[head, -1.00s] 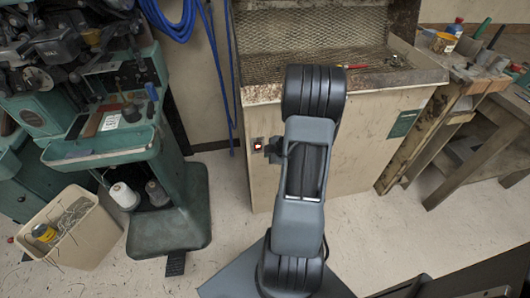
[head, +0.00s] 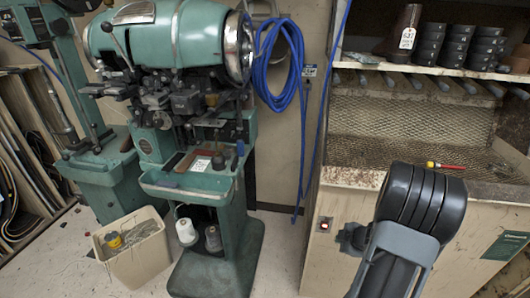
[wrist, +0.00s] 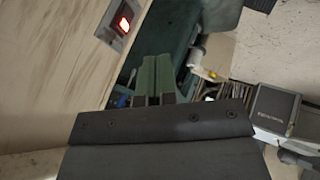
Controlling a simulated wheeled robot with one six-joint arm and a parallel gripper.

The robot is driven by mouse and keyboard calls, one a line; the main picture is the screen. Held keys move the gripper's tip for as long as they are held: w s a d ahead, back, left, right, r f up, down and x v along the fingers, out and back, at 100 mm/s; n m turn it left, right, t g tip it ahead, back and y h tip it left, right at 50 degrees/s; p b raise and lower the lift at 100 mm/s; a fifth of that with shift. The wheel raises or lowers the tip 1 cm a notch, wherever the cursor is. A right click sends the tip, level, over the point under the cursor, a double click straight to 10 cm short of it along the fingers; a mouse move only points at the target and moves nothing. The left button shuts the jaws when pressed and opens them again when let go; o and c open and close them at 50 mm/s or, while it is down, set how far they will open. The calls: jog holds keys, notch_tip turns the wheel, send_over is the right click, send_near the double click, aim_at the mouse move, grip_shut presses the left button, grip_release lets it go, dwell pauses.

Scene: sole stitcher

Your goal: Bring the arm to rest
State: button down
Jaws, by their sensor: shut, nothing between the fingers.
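My arm (head: 415,215) shows at the lower right of the head view, with its dark, ribbed joint in front of the bench. In the wrist view, my gripper (wrist: 155,82) points away from the camera with its two narrow fingers together and nothing between them. The gripper's fingers are not visible in the head view. A lit red switch (wrist: 124,25) is on the pale panel at upper left in the wrist view, apart from the fingers. The switch also shows in the head view (head: 323,224), left of my arm.
The green stitching machine (head: 175,45) stands left of centre, with a bin (head: 135,250) at its foot. A blue hose (head: 282,65) hangs on the wall. The bench (head: 400,135) has a mesh back and a red-handled tool (head: 445,166). Pale floor shows between machine and bench.

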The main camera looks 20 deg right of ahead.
jog(key=s+d+m+g+h, duration=0.2)
jog(key=s+d+m+h, duration=0.2)
jog(key=d+m, duration=0.1)
notch_tip(320, 180, up, 6)
jog(key=s+a+m+g+h+p, duration=0.1)
jog(key=s+m+g+h+p, duration=0.15)
jog(key=m, duration=0.25)
jog(key=a+r+y+p, duration=0.2)
jog(key=a+r, duration=0.8)
jog(key=a, duration=0.4)
jog(key=s+a+r+m+y+p, duration=0.1)
jog(key=a+r+y+p, duration=0.2)
jog(key=a+r, duration=0.8)
jog(key=a, duration=0.4)
jog(key=shift+s+r+t+y+p, duration=0.15)
jog(key=shift+t+y+p, duration=0.2)
jog(key=shift+d, duration=0.15)
